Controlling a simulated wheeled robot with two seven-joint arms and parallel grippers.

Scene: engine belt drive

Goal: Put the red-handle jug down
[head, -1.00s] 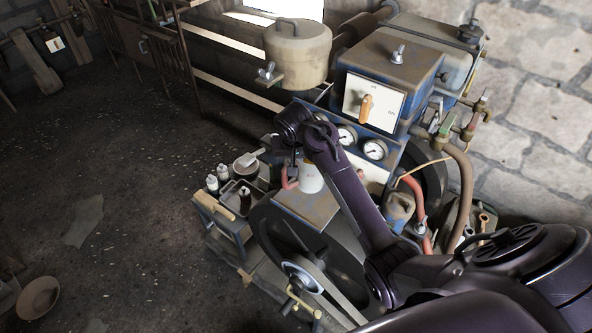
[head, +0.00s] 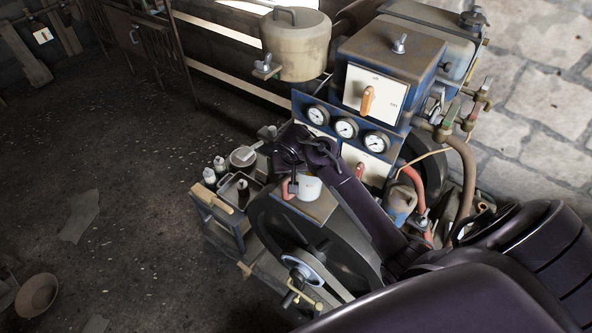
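The jug (head: 309,188) is a small white vessel with a red handle (head: 287,189) on its left side. It appears upright at the rusty blue flat top (head: 318,209) beside the large dark flywheel (head: 262,225). I cannot tell whether its base touches that top. My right gripper (head: 291,186) reaches down over the jug's left side, and its fingers look closed around the red handle. The arm hides part of the jug's upper right. My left gripper is not in view.
A panel with several gauges (head: 345,128) and a box with an orange lever (head: 367,99) stand behind. A cart with bottles and a tray (head: 225,187) is at left. A beige pot (head: 296,50) is above. Red hoses (head: 412,179) run at right.

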